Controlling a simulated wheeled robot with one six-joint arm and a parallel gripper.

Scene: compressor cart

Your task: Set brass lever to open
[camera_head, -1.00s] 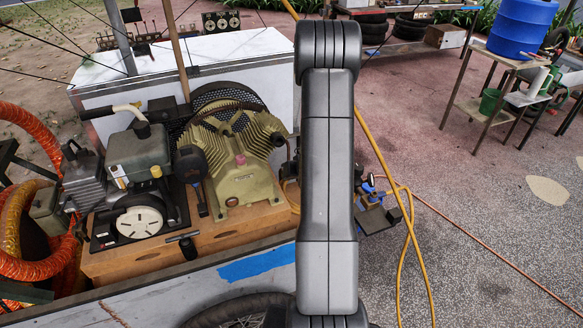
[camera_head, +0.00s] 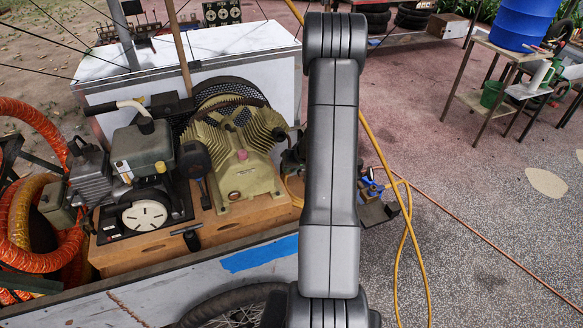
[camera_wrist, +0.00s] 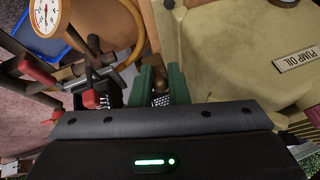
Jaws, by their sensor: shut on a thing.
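In the wrist view my gripper (camera_wrist: 160,84) has its two green fingers close together beside the tan pump body, around a small brownish-brass piece (camera_wrist: 156,62) that looks like the brass lever. The fingers hide most of it, so its angle cannot be told. Metal pipe fittings (camera_wrist: 92,68) lie just left of the fingers. In the head view my own arm covers the gripper and the lever, to the right of the tan compressor pump (camera_head: 238,165).
Red-handled valves (camera_wrist: 90,98) and a round white gauge (camera_wrist: 46,16) crowd the left of the wrist view. A "PUMP OIL" label (camera_wrist: 298,58) is on the pump. In the head view an engine (camera_head: 145,160) stands left of the pump, and a yellow hose (camera_head: 385,165) runs right of my arm.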

